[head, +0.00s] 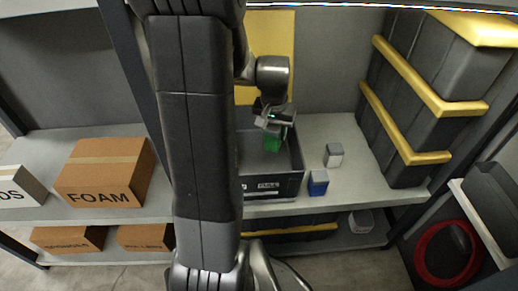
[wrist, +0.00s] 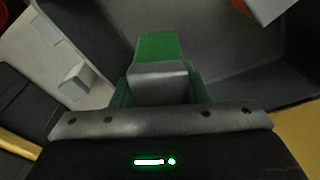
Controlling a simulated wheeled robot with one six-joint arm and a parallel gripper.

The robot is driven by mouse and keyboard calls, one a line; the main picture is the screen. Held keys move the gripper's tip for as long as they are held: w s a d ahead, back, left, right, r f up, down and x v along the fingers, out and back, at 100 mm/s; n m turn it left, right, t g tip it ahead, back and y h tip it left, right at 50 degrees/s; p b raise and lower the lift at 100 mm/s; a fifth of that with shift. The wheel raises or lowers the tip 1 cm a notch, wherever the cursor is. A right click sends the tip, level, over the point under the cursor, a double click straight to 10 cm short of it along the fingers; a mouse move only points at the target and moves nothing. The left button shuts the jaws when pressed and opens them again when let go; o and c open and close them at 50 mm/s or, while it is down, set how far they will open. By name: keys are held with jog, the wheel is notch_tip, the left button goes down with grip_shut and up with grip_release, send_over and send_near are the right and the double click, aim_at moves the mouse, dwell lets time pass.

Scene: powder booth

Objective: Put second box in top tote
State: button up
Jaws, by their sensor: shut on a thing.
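My gripper (head: 274,120) is shut on a green box (head: 272,143), which hangs below the fingers. In the head view the box overlaps the dark grey tote (head: 272,190) on the upper shelf, inside its rim outline. The wrist view shows the green box (wrist: 157,47) at the fingers, with the dark tote interior (wrist: 215,65) behind it. Whether the box touches the tote floor cannot be told. A blue box (head: 317,183) and a light grey box (head: 334,155) stand on the shelf, right of the tote.
Tall dark cases with yellow bands (head: 415,105) stand at the right of the shelf. A brown FOAM carton (head: 105,172) sits at the left, with more cartons below. A red ring (head: 446,253) is at lower right. My arm hides the shelf's middle.

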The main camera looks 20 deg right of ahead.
aim_at(273, 129)
notch_tip(273, 129, down, 8)
jog(key=shift+b, duration=1.2)
jog(key=shift+f, duration=0.15)
jog(key=o, duration=1)
jog(key=r+p, duration=0.1)
jog(key=r, duration=0.3)
jog(key=s+r+p, duration=0.1)
jog(key=r, duration=0.3)
jog(key=a+r+p, duration=0.1)
jog(key=r+p, duration=0.1)
jog(key=r, duration=0.2)
jog(key=shift+s+r, duration=0.15)
